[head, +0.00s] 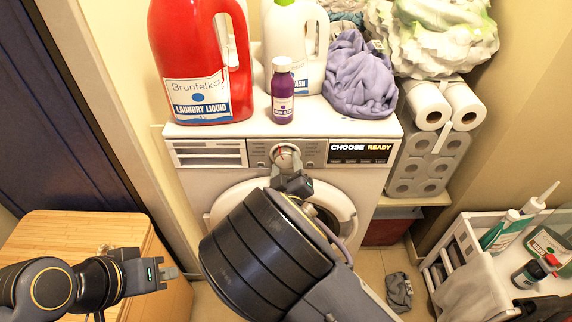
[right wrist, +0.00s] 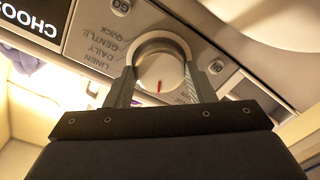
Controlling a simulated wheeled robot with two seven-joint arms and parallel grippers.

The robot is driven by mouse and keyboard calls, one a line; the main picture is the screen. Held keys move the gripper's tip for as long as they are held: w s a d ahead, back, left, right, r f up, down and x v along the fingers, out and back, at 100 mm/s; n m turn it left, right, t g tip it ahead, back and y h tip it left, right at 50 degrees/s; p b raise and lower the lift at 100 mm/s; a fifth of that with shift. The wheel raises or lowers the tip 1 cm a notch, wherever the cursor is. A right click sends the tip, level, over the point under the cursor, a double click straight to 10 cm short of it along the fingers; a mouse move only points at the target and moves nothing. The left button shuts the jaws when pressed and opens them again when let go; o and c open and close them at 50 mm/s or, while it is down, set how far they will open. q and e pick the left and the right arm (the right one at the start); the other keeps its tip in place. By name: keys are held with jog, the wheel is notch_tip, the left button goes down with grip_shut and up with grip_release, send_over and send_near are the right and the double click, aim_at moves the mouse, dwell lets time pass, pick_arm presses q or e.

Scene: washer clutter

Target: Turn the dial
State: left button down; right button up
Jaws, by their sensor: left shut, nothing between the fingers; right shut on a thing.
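The washer (head: 190,185) is white with a grey control panel on its upper front. The round dial (head: 285,153) sits in the middle of that panel. In the right wrist view the dial (right wrist: 160,68) is silver and white with a red mark near its lower edge, in that picture. My right gripper (head: 290,170) is shut on the dial, with one finger on each side of it. Its fingers also show in the right wrist view (right wrist: 160,82). The display (head: 361,151) reads "CHOOSE READY". My left gripper (head: 172,272) is shut and empty, low at the left, away from the washer.
A red laundry liquid jug (head: 205,60), a white bottle (head: 293,45), a small purple bottle (head: 282,92) and purple cloth (head: 358,80) stand on the washer. A wooden cabinet (head: 75,232) is at the left. A white cart (head: 455,262) with bottles is at the right.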

jog(key=shift+n, duration=0.8)
jog(key=o, duration=1)
jog(key=shift+c, duration=0.2)
jog(key=shift+s+p, duration=0.1)
jog(key=shift+p, duration=0.2)
jog(key=s, duration=0.7)
jog(key=shift+s+d+r, duration=0.15)
jog(key=shift+s, duration=0.15)
